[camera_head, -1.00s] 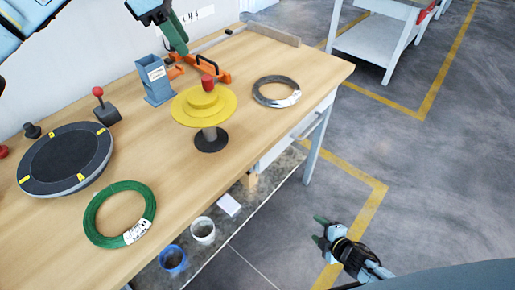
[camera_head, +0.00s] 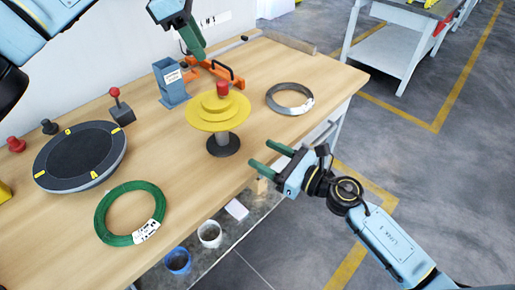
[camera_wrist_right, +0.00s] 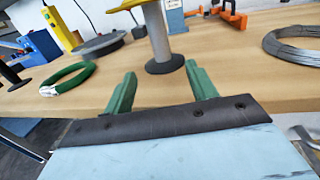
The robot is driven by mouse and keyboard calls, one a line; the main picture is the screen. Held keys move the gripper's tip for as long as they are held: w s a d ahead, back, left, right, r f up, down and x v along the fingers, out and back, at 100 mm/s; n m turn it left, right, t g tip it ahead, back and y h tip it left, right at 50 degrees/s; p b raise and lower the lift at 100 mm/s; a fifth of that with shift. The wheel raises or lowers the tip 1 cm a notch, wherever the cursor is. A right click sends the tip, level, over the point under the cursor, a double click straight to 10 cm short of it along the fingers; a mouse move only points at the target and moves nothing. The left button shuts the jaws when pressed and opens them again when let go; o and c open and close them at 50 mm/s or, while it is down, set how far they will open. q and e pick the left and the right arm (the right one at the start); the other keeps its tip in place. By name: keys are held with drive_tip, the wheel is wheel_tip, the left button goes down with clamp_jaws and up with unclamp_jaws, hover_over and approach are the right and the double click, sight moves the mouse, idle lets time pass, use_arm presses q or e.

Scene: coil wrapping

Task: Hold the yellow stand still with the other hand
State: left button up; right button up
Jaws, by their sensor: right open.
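The yellow stand (camera_head: 212,121) has stepped yellow discs, a red knob (camera_head: 223,88) on top, a grey post and a dark round base on the wooden table. Its post and base also show in the right wrist view (camera_wrist_right: 157,32), ahead of and between the fingertips. My right gripper (camera_head: 266,157) is open and empty at the table's front edge, apart from the stand and to its lower right. My left gripper (camera_head: 192,40) is above the back of the table, behind the stand; its finger gap does not show clearly.
A green wire coil (camera_head: 102,220) and a dark turntable (camera_head: 78,158) lie on the left. A grey wire coil (camera_head: 271,98) lies right of the stand. A blue holder (camera_head: 172,88) and an orange tool (camera_head: 234,80) stand behind it. Bare tabletop lies around the stand's base.

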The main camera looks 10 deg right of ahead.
sight(227, 135)
drive_tip(key=x, duration=1.3)
drive_tip(key=shift+f, duration=0.1)
clamp_jaws()
idle(0.9)
